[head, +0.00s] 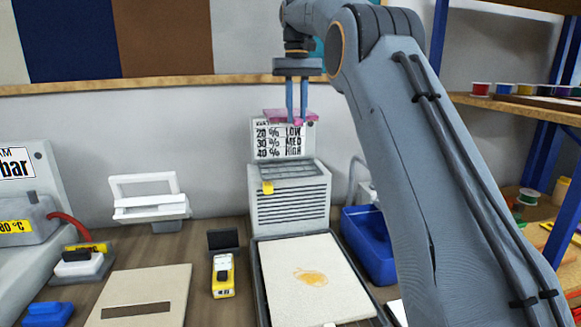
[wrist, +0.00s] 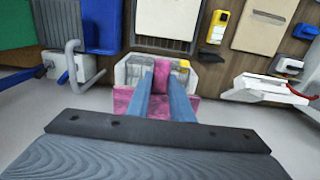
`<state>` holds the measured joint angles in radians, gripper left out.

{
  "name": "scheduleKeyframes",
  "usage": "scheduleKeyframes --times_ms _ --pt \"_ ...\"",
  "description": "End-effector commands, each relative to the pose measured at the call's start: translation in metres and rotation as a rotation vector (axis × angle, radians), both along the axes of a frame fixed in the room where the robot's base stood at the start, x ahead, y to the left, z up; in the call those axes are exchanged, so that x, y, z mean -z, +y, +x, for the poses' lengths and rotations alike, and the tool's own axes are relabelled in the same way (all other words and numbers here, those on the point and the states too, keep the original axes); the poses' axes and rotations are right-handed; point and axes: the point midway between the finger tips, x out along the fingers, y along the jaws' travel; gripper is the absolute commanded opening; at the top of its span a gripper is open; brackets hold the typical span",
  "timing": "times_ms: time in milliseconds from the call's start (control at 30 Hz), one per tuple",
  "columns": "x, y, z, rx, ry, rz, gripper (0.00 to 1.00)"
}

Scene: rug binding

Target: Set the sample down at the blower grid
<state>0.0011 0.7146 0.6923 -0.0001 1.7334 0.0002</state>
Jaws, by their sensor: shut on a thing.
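The sample, a flat pink-magenta piece, shows in the head view (head: 273,115) and in the wrist view (wrist: 122,99). My gripper (head: 297,116) is shut on it and points down. The sample is held in the air in front of the upper part of the sign. The blower (head: 290,207) is a pale grey box with slots on its front. Its grid (head: 288,170) is on top, with a yellow tag at its front edge. The sample appears above the grid, with a gap between them. In the wrist view, the sample and fingers hide much of the blower (wrist: 137,68).
A percentage sign (head: 283,141) stands behind the blower. A tray with a stained cream pad (head: 312,276) lies in front. A blue bin (head: 370,243) is at its right, a yellow meter (head: 223,275) at front left, and a white-handled device (head: 148,200) further left.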

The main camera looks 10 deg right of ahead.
Motion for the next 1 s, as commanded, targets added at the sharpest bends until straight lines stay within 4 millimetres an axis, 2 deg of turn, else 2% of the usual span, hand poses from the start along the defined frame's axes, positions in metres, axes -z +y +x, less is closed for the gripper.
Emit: scheduleKeyframes --times_ms 500,600,867,1000 --pt "0.111 0.001 -0.002 -0.002 0.005 0.000 0.00" --pt "0.124 0.001 -0.002 -0.002 0.002 0.000 0.00" --pt "0.143 0.001 -0.002 -0.002 0.003 0.000 0.00" --pt "0.161 0.001 -0.002 -0.001 0.003 0.000 0.00"
